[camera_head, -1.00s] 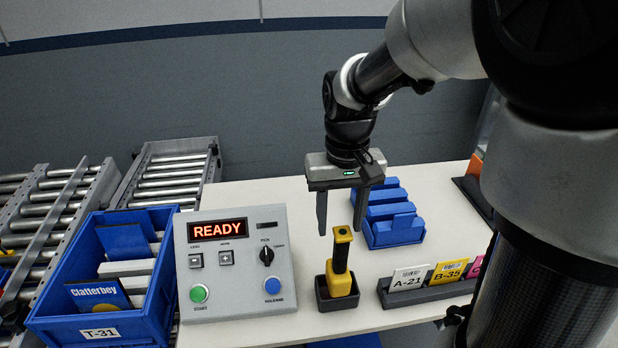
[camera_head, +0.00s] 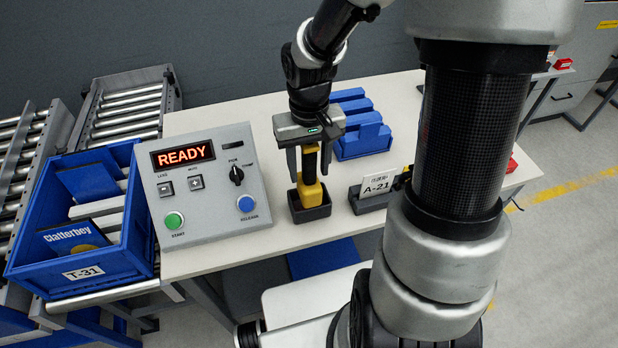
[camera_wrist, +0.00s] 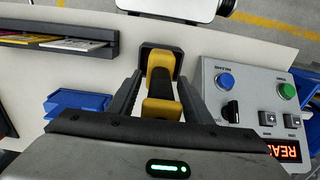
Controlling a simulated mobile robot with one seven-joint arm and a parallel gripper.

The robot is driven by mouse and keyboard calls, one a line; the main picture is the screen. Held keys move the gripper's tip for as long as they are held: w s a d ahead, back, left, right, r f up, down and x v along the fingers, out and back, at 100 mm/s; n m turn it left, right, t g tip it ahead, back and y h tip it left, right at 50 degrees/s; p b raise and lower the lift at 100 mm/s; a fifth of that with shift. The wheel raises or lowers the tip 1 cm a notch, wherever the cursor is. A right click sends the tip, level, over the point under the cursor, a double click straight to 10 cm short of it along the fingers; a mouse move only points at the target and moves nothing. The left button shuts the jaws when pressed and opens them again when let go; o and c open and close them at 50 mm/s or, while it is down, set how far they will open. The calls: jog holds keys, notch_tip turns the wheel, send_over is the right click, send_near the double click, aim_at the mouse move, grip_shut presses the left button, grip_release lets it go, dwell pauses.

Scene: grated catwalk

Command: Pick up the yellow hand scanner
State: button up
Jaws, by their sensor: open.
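The yellow hand scanner (camera_head: 311,190) with a black grip stands upright in a small black holder (camera_head: 311,211) on the white table. It also shows in the wrist view (camera_wrist: 160,84), between my two fingers. My gripper (camera_head: 308,172) is lowered over the scanner, with one finger on each side of its grip. The fingers are open, and in the wrist view (camera_wrist: 161,100) gaps show between them and the scanner.
A grey control box (camera_head: 208,184) reading READY stands close on the left. Blue blocks (camera_head: 362,139) lie behind on the right. A card rack (camera_head: 368,201) with an A-21 card stands to the right. A blue bin (camera_head: 128,235) marked T-31 is at the far left.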

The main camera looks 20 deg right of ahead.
jog(key=shift+c, duration=0.2)
grip_shut()
jog(key=shift+r, duration=0.1)
